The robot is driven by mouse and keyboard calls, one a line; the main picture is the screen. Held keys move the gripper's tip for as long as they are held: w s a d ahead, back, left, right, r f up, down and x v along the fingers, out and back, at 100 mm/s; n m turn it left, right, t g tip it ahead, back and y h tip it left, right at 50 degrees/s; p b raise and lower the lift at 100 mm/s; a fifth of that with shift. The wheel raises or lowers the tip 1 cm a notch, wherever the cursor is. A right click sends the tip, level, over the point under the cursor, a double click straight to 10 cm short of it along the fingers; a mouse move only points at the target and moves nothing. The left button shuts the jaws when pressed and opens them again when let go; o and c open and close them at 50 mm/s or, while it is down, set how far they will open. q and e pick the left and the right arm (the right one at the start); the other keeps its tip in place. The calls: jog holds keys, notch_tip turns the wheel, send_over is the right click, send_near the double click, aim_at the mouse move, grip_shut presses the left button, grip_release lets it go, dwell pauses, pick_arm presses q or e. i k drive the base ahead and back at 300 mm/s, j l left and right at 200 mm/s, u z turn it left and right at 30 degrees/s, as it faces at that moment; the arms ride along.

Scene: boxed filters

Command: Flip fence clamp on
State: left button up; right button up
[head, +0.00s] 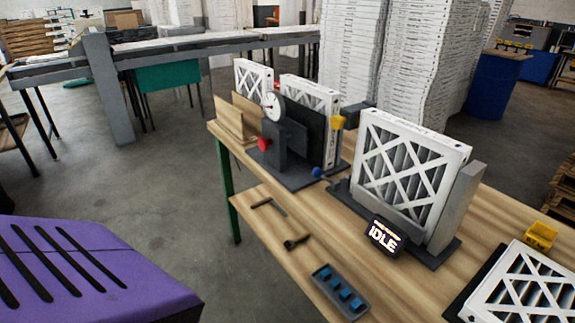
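Neither of my grippers is in view. No part is clearly marked as the fence clamp. A dark fixture (287,147) stands on the wooden bench, with a round white dial (273,106) on top and a red knob (264,144) at its left side. A small blue knob (316,172) sits low at its right, and a yellow block (338,122) is higher up beside it. To the right, a white-framed filter (408,172) stands upright in a dark holder beside a grey upright plate (457,205). A small display (385,237) in front reads "IDLE".
More filters stand behind the dark fixture, next to wooden boards (238,115). A grey tray (340,292) with blue pieces and dark tools (296,242) lie along the bench front. Another filter (520,292) lies at lower right near a yellow bin (540,236).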

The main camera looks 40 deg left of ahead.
aim_at(335, 184)
jog(key=j+u, duration=0.15)
jog(key=u, duration=0.8)
jog(key=k+j, duration=0.05)
